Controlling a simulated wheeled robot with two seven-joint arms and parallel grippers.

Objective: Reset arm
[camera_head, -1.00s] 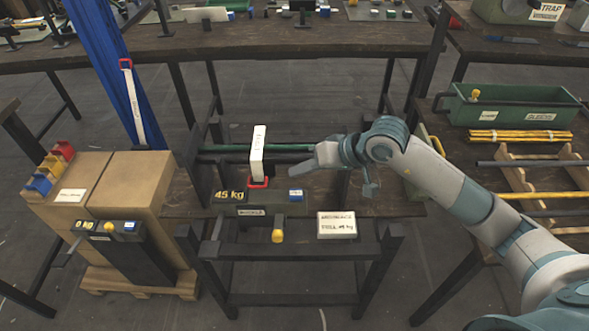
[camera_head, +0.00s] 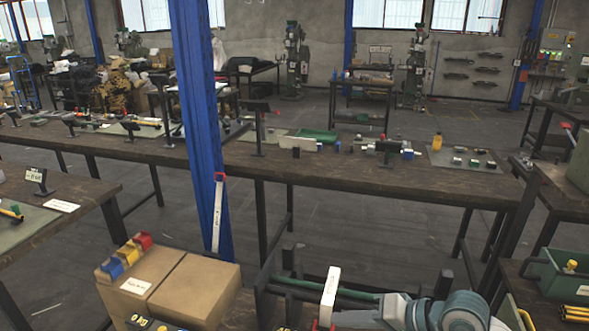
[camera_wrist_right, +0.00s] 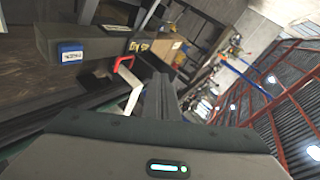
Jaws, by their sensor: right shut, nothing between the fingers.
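My right gripper (camera_head: 342,318) shows at the bottom edge of the head view, to the right of a white upright plate (camera_head: 330,290) on the workbench fixture. Its fingers (camera_wrist_right: 160,98) are shut and empty in the right wrist view. There, a red loop (camera_wrist_right: 122,64) and a white strip (camera_wrist_right: 131,90) show just left of the fingers, apart from them as far as I can tell. My left gripper is not in view. Most of the fixture is cut off at the bottom of the head view.
A blue post (camera_head: 197,120) stands left of the fixture. Cardboard boxes (camera_head: 195,290) with coloured bins on top are at lower left. A long dark bench (camera_head: 340,172) with tools runs across behind. A green crate (camera_head: 545,278) is at right. The grey floor between is clear.

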